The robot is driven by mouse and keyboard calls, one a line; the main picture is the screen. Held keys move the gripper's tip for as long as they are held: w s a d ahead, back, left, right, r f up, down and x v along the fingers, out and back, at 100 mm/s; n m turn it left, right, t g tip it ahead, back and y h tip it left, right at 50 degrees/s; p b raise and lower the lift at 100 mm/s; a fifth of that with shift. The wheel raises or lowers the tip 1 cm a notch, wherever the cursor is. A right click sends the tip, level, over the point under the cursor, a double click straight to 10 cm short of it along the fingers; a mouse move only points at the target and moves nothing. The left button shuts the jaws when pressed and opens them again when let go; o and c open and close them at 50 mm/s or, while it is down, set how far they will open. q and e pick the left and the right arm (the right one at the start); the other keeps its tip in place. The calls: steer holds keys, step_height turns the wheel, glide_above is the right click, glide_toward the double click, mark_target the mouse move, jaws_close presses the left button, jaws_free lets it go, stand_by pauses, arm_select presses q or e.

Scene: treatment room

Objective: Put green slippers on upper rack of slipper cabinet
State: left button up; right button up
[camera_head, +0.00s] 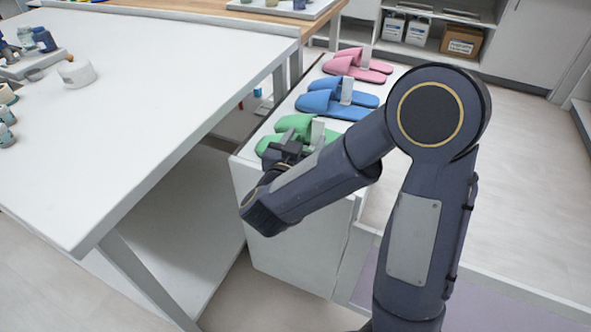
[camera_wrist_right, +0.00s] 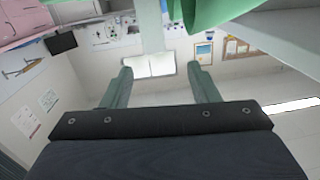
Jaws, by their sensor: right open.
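The green slippers (camera_head: 297,126) lie on top of a white cabinet (camera_head: 290,240), at the end near me, with a pale upright piece (camera_head: 317,133) among them. My right gripper (camera_head: 288,150) is at this end, close to the green slippers and partly hidden by my arm. In the right wrist view its two fingers (camera_wrist_right: 160,80) are apart with nothing between their tips. Part of a green slipper (camera_wrist_right: 205,12) shows at the top of that view, beyond the fingertips. Whether the gripper touches a slipper cannot be told. My left gripper is out of view.
Blue slippers (camera_head: 335,104) and pink slippers (camera_head: 358,68) lie farther along the cabinet top. A white table (camera_head: 160,100) with bottles and a white cup-like item (camera_head: 76,71) stands at left. Shelves with a cardboard box (camera_head: 461,41) are at the back.

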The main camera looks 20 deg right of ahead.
mark_target(318, 125)
steer(key=shift+s+a+f+h, duration=0.1)
steer(key=shift+s+f+h, duration=0.3)
steer(key=shift+f, duration=0.2)
steer(key=shift+g, duration=0.3)
steer(key=b+x, duration=0.1)
steer(key=x, duration=0.5)
steer(key=shift+w+d+b, duration=0.25)
steer(key=shift+w+b, duration=0.05)
steer(key=shift+b, duration=0.05)
steer(key=shift+w+d+r, duration=0.1)
steer(key=shift+w+d, duration=0.2)
steer(key=shift+w, duration=0.05)
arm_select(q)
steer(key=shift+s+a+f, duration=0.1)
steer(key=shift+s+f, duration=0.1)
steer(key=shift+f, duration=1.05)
arm_select(e)
jaws_close()
